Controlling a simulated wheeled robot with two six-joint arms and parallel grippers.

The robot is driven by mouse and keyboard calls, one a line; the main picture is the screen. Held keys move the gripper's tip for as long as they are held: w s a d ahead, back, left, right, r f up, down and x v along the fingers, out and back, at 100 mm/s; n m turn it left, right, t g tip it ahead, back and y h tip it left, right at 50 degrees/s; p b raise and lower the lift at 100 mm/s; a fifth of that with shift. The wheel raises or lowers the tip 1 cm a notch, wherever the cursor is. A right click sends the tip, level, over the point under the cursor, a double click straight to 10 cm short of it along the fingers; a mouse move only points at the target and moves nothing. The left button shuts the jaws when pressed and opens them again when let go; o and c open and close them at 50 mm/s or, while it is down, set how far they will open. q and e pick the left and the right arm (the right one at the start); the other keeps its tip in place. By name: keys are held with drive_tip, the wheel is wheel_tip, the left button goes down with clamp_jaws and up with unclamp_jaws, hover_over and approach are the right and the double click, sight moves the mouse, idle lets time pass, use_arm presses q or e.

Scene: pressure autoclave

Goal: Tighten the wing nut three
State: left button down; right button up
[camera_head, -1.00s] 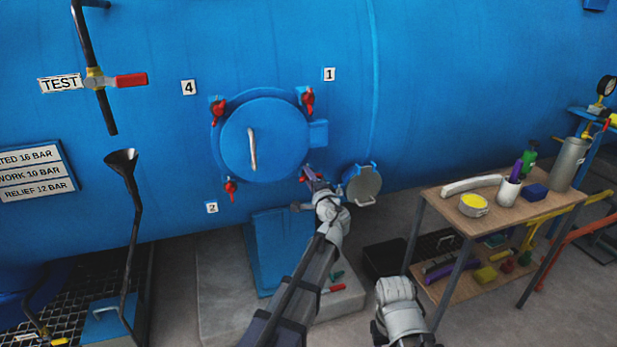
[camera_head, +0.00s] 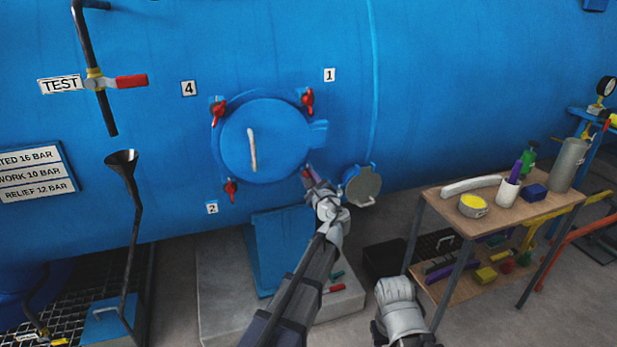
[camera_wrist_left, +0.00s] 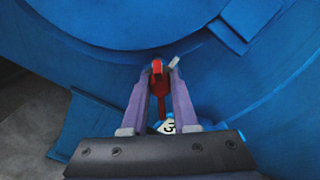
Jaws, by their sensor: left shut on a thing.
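The blue round hatch door (camera_head: 265,140) with a white handle is closed on the big blue vessel. Red wing nuts sit around its rim: upper left (camera_head: 218,112), upper right (camera_head: 307,100) and lower left (camera_head: 230,190). Wing nut three is at the lower right, mostly hidden by my left gripper (camera_head: 309,178) in the head view. In the left wrist view, my left gripper's purple fingers (camera_wrist_left: 164,75) are shut on this red wing nut (camera_wrist_left: 159,92), one on each side. The label 3 (camera_wrist_left: 167,126) shows partly behind it. My right gripper's fingers are not visible.
A small round grey cover (camera_head: 362,186) hangs just right of my left gripper. A wooden bench (camera_head: 437,194) with a tin, cup and bottles stands at the right. A blue support (camera_head: 275,245) is below the hatch. A black funnel pipe (camera_head: 130,220) stands at the left.

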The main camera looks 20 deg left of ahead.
use_arm(q)
drive_tip(key=m, duration=0.4)
drive_tip(key=shift+d, duration=0.1)
drive_tip(key=shift+m, duration=1.8)
drive_tip(key=c, duration=0.7)
unclamp_jaws()
drive_tip(key=shift+s, duration=0.1)
drive_tip(key=v, duration=0.7)
drive_tip(key=shift+s+d, duration=0.2)
drive_tip(key=shift+s, duration=0.05)
